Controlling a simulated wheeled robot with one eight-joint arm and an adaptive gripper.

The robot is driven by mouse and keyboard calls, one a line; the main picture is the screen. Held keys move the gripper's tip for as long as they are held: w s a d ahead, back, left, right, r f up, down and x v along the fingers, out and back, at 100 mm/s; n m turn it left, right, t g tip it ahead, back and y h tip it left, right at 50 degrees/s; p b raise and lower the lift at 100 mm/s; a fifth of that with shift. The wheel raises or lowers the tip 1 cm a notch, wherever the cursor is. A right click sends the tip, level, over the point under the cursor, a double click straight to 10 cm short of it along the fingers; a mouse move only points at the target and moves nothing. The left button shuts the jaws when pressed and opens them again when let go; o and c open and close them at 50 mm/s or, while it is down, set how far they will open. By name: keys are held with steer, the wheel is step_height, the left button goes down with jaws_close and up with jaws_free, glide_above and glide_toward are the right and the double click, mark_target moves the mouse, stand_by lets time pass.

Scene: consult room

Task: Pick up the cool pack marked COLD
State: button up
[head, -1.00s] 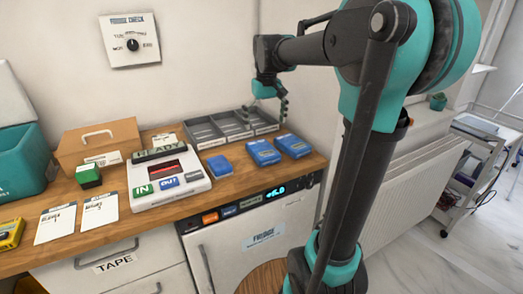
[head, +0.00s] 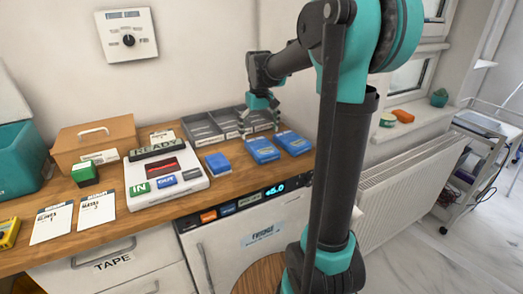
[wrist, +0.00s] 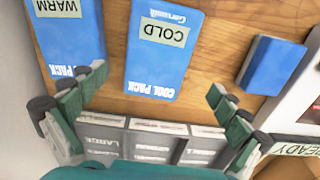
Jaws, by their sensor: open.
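The cool pack marked COLD (wrist: 150,65) is a flat blue pack with a pale green label, lying on the wooden counter. In the head view it is the middle blue pack (head: 262,150). My gripper (head: 259,124) is open and empty above the divided grey tray, just behind the pack. In the wrist view my gripper's fingers (wrist: 158,82) are spread wide, one to each side of the COLD pack's near end, not touching it. A similar blue pack marked WARM (wrist: 70,35) lies beside it; it is the right pack in the head view (head: 293,142).
A smaller blue block (head: 217,163) lies left of the packs, next to a white READY device (head: 168,178). The grey tray (head: 205,130), with a LARGE label, stands against the wall. A wooden box (head: 95,140) and cards are farther left. The fridge (head: 250,235) is below.

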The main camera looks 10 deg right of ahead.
mark_target(262, 145)
steer(key=shift+s+d+f, duration=0.15)
steer(key=shift+s+f, duration=0.05)
steer(key=shift+f, duration=1.2)
steer(key=shift+s+d+f, duration=0.15)
steer(key=shift+f, duration=1.25)
steer(key=shift+c, duration=0.5)
steer(key=c, duration=1.5)
steer(key=shift+r, duration=0.1)
